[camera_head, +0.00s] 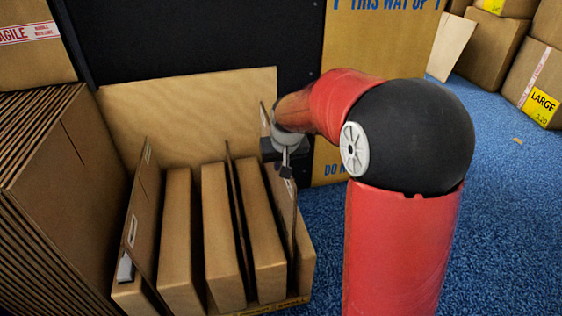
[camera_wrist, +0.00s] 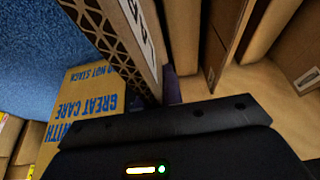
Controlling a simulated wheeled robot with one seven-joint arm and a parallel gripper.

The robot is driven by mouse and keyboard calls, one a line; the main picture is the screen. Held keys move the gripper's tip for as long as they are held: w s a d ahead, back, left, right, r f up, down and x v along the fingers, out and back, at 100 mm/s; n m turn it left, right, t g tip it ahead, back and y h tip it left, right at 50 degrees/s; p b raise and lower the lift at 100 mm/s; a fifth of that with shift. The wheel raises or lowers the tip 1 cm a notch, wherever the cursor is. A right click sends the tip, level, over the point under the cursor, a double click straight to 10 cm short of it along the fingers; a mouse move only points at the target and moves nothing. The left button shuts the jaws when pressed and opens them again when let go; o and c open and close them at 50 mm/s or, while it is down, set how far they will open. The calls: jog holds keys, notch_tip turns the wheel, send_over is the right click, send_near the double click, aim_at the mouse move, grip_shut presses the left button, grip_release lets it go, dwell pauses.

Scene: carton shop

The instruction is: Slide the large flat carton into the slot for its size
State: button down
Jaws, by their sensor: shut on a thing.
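The slotted rack (camera_head: 223,245) has several thick brown upright blocks with narrow gaps between them. My gripper (camera_head: 284,160) is at its right side, shut on the large flat carton (camera_head: 293,215), a thin upright brown panel. In the head view the carton's lower part stands between the two rightmost blocks; how deep it sits is hidden. The wrist view shows its corrugated edge and a white printed label (camera_wrist: 138,28), with its near end at my gripper (camera_wrist: 168,92). Other thin flat cartons stand in the middle gap (camera_head: 238,200) and left gap (camera_head: 142,205).
A wooden panel (camera_head: 200,110) stands behind the rack. A stack of flat brown cardboard (camera_head: 90,150) is at the left. A printed brown board (camera_head: 375,40) stands behind my arm. Boxes, one marked LARGE (camera_head: 541,104), are at the back right. Blue carpet (camera_head: 510,220) is clear at the right.

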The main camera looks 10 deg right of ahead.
jog(key=shift+f, duration=0.25)
jog(key=c, duration=1.5)
grip_release()
